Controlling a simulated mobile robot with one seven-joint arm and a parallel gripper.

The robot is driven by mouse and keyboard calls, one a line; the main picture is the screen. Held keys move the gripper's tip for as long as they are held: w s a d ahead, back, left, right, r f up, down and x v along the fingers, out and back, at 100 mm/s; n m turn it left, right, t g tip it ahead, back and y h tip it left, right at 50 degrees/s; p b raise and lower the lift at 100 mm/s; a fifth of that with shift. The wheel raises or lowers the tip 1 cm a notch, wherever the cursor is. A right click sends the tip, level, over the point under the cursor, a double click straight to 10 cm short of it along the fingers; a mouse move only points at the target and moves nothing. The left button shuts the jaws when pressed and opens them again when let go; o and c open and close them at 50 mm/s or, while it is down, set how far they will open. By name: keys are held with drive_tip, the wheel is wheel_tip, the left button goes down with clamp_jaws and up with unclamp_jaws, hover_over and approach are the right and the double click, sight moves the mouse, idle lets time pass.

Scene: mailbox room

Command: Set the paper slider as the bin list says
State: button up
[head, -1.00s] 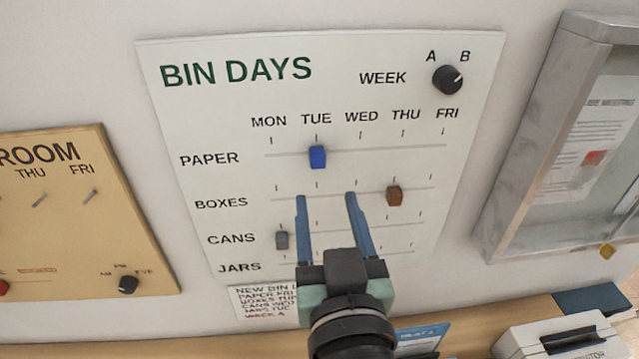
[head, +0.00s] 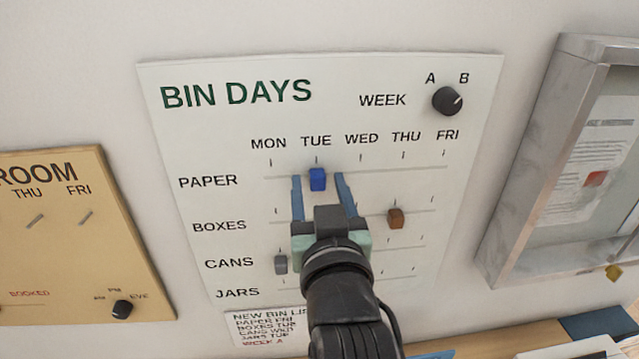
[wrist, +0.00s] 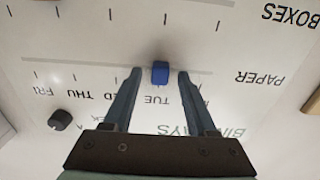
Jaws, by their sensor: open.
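The blue paper slider (head: 317,179) sits at TUE on the PAPER track of the white BIN DAYS board (head: 400,70). My gripper (head: 318,180) is open, with one finger on each side of the blue slider and gaps to it. In the wrist view the blue slider (wrist: 160,72) lies between the open fingertips (wrist: 160,73). The bin list (head: 265,328) under the board reads PAPER FRI, BOXES TUE, CANS WED, JARS TUE, WEEK A; my arm covers its right edge.
The brown BOXES slider (head: 396,218) is at THU and the grey CANS slider (head: 281,263) at MON. My arm hides part of the JARS row. The WEEK knob (head: 447,101) is at upper right. The PAPER track right of the slider is clear towards FRI.

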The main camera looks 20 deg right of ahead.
clamp_jaws()
idle(1.4)
